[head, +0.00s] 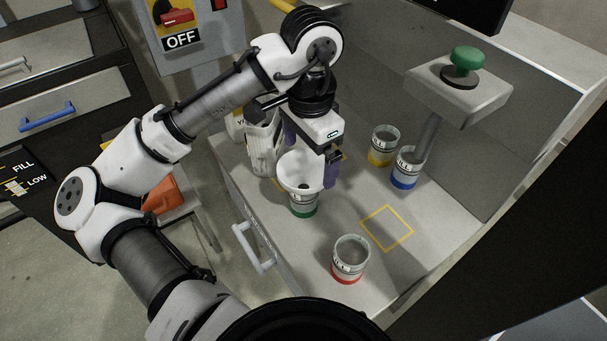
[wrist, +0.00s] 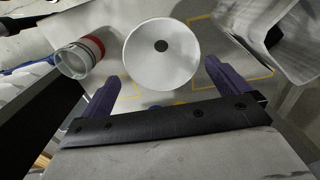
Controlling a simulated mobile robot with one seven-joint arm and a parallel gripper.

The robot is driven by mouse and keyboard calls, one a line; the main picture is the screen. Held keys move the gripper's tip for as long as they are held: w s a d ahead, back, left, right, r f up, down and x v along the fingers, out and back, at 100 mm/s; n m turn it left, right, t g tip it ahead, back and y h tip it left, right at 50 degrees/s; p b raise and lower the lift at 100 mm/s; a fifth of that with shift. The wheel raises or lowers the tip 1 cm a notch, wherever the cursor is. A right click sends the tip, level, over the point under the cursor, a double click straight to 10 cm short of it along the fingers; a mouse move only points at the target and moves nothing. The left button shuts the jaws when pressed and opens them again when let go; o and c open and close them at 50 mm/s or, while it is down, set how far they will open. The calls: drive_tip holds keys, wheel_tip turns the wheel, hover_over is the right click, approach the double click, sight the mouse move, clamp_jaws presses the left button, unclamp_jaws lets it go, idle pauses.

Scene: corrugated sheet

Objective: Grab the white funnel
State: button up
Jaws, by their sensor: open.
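The white funnel (head: 300,172) sits in the top of a jar with a green band (head: 303,203) on the worktop in the head view. In the wrist view the funnel (wrist: 160,56) shows from above as a white disc with a dark central hole. My gripper (head: 311,160) is over the worktop, close above and behind the funnel. In the wrist view its two purple fingers (wrist: 162,80) are spread wide, one toward each side of the funnel's near edge. Nothing is held between them. Whether a finger touches the funnel I cannot tell.
A red-banded jar (head: 350,260) stands in front right. A blue-banded jar (head: 406,170) and a yellow-banded jar (head: 383,147) stand at the back right. A whitish container (head: 263,148) is left of my gripper. A green button post (head: 465,75) rises at right. A yellow-outlined square (head: 387,229) is empty.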

sight(304, 168)
drive_tip(key=shift+s+a+f, duration=0.1)
drive_tip(key=shift+a+f, duration=0.1)
drive_tip(key=shift+f, duration=1.35)
drive_tip(key=shift+a+f, duration=0.2)
drive_tip(key=shift+f, duration=1.35)
drive_tip(key=shift+c, duration=0.3)
drive_tip(key=c, duration=0.7)
